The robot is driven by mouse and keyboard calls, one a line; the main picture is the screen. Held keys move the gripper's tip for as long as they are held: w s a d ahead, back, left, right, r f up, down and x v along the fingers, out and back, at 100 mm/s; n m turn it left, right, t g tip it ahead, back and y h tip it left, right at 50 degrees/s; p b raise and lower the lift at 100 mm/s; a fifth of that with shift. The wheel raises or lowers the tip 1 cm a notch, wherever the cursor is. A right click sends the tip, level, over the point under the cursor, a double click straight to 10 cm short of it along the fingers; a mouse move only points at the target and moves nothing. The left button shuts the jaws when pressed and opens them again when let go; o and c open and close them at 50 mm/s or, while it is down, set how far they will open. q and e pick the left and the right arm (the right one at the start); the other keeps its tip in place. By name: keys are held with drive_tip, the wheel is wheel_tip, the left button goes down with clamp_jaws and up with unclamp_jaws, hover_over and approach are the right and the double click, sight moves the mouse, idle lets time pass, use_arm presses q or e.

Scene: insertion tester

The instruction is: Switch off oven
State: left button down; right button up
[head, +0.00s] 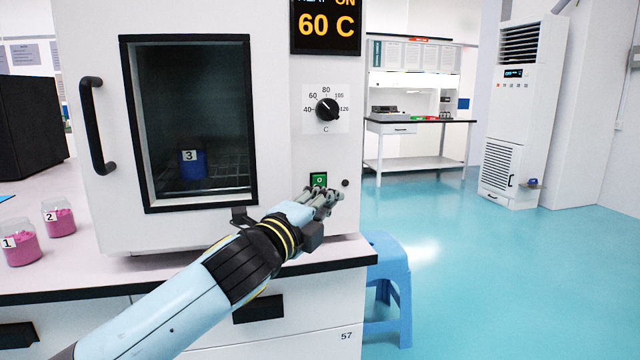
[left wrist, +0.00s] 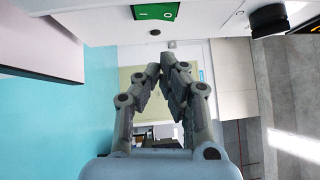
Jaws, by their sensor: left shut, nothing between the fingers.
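The white oven (head: 270,150) stands on the bench with its door closed. Its display (head: 326,25) reads "ON" and "60 C". A green switch (head: 319,180) sits low on the front panel, below the black dial (head: 327,109). The green switch also shows at the top of the left wrist view (left wrist: 155,12). My left gripper (head: 328,197) is shut and empty, just in front of and below the switch; contact cannot be told in the head view. In the left wrist view my left gripper (left wrist: 168,55) has its fingertips together, apart from the switch. My right gripper is not in view.
Pink jars (head: 59,217) labelled 1 and 2 stand on the bench at the left. A blue container (head: 193,164) labelled 3 is behind the oven window. A black door handle (head: 96,125) juts out at the left. A blue stool (head: 388,275) stands right of the bench.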

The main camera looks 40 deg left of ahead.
sight(334, 179)
use_arm(q)
drive_tip(key=w+a, duration=0.2)
drive_tip(key=a, duration=0.1)
drive_tip(key=shift+w+r, duration=0.2)
drive_tip(key=shift+w, duration=0.05)
drive_tip(key=shift+w+a+r, duration=0.15)
drive_tip(key=shift+a+r, duration=0.05)
drive_tip(key=shift+r, duration=0.05)
drive_tip(key=shift+f, duration=0.1)
